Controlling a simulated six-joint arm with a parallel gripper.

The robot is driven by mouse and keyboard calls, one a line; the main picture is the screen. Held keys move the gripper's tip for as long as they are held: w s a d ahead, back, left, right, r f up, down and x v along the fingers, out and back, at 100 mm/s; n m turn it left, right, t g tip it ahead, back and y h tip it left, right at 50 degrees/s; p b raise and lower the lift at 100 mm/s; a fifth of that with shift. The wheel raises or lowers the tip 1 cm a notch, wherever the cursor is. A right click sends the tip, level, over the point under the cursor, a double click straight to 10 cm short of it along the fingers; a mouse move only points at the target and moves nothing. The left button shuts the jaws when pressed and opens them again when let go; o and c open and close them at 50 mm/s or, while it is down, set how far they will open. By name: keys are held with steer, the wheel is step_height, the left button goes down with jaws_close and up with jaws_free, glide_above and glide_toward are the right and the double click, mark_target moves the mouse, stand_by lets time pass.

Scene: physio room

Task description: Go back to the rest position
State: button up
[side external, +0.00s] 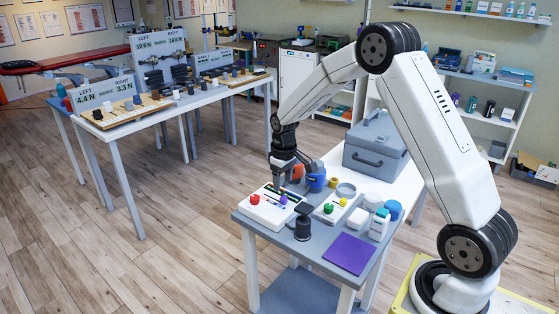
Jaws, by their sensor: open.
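My gripper (283,182) is dark and points down over the near end of the work table (262,249). It is above the back part of a white board with a red knob (255,199) and a purple knob (283,199). The jaws are open. I see nothing held between them, though the fingertips are small here. I cannot tell whether they touch the board. My white arm arches from the lower right over the table.
A purple mat (349,253) lies at the front. Another table with displays (104,93) stands back left; floor between is clear.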

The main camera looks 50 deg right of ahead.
steer(key=s+a+r+t, duration=0.2)
steer(key=s+a+r, duration=0.1)
steer(key=s+a, duration=1.1)
steer(key=s, duration=0.4)
steer(key=shift+s+a+r, duration=0.15)
steer(key=shift+s+r, duration=0.05)
steer(key=shift+s, duration=0.05)
stand_by(1.4)
